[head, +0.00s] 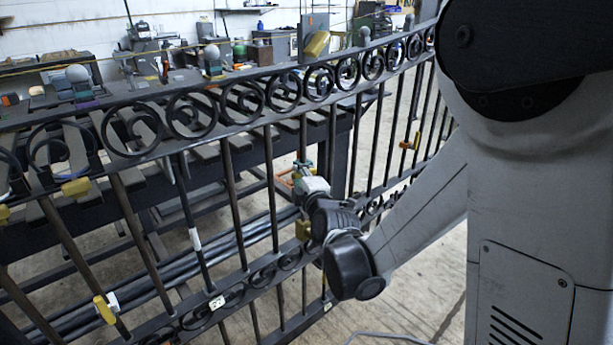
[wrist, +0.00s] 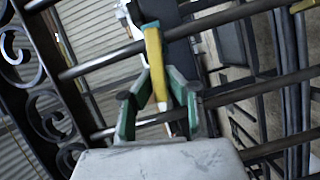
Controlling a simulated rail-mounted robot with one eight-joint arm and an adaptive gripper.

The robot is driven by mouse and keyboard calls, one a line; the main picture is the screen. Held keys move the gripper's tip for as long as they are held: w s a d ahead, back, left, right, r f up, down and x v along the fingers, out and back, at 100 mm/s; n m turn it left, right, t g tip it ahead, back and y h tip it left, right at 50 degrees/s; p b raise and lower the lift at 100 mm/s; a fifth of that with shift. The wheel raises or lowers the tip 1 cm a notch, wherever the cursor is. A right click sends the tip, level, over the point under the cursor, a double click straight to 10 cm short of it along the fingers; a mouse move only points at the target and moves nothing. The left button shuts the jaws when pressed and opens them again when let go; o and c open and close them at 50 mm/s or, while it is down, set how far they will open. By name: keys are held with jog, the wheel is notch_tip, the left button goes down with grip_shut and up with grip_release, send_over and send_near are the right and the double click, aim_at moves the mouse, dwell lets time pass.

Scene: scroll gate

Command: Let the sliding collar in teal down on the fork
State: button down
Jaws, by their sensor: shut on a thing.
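My gripper (wrist: 157,104) shows in the wrist view with green-lined fingers closed around a narrow yellow piece (wrist: 154,62). The yellow piece has a small teal end (wrist: 150,25) at its far side, close to a dark bar. I cannot tell whether this teal part is the sliding collar itself. In the head view, my gripper (head: 303,170) is at the gate's bars, right of centre, below the scroll band. A little teal shows there, but my wrist and fingers hide most of it. I cannot make out the fork for certain.
The black scroll gate (head: 235,205) crosses the view with upright bars. A yellow block (head: 303,229) is just below my gripper. A slatted bench and cluttered worktop stand behind the gate.

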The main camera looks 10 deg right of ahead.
dwell(0.4)
jog(key=c, duration=1.7)
grip_release()
jog(key=s, duration=0.4)
jog(key=s+d, duration=0.1)
jog(key=s, duration=0.3)
jog(key=s+d, duration=0.1)
jog(key=s, duration=0.3)
jog(key=shift+r, duration=0.35)
